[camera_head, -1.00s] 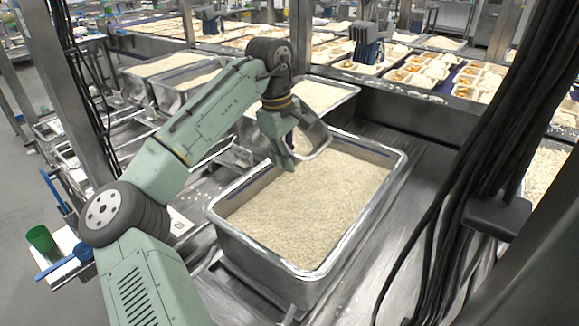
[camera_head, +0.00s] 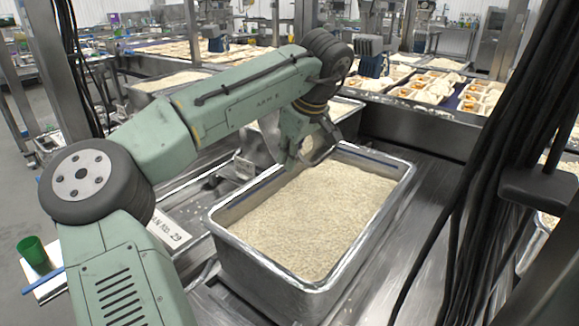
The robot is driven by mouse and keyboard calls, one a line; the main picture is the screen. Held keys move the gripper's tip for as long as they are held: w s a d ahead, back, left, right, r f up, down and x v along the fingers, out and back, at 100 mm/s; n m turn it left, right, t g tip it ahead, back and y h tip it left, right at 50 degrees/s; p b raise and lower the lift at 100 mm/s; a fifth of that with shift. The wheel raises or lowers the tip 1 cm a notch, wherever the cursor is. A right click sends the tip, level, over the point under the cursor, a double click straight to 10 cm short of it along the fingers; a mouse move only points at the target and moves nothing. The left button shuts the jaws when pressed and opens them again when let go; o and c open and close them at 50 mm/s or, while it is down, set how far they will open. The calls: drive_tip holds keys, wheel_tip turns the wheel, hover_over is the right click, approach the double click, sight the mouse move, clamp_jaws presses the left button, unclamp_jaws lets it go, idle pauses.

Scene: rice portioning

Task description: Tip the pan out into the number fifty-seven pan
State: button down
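A large deep metal pan (camera_head: 370,222) full of pale rice stands in the middle of the view, upright on the steel counter. My gripper (camera_head: 297,158) hangs over its far left part, close to the rim. A shiny metal piece (camera_head: 322,147) shows just beside the fingers; I cannot tell whether it is gripped. The fingertips are small and partly hidden, so I cannot tell whether they are open or shut. A white label reading about "PAN NO. 29" (camera_head: 167,229) lies left of the pan. I see no label with fifty-seven.
More rice pans stand behind, one at the back left (camera_head: 172,81) and one partly hidden behind my arm (camera_head: 345,108). Black cables (camera_head: 475,170) hang at the right. A green cup (camera_head: 33,252) stands at the far left. Bare counter (camera_head: 405,250) lies right of the pan.

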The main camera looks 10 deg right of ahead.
drive_tip(key=shift+s+d+r+t+y+b, duration=0.15)
drive_tip(key=shift+r+t+y+b, duration=0.25)
drive_tip(key=shift+t+y+b, duration=0.65)
drive_tip(key=shift+s+d+r+t+y+b, duration=0.1)
drive_tip(key=shift+r+t+y+b, duration=0.4)
drive_tip(key=shift+b, duration=0.95)
drive_tip(key=shift+s+d+r+t+y+b, duration=0.1)
drive_tip(key=shift+r+t+y+b, duration=0.2)
drive_tip(key=shift+t+y+b, duration=0.45)
drive_tip(key=shift+r, duration=0.1)
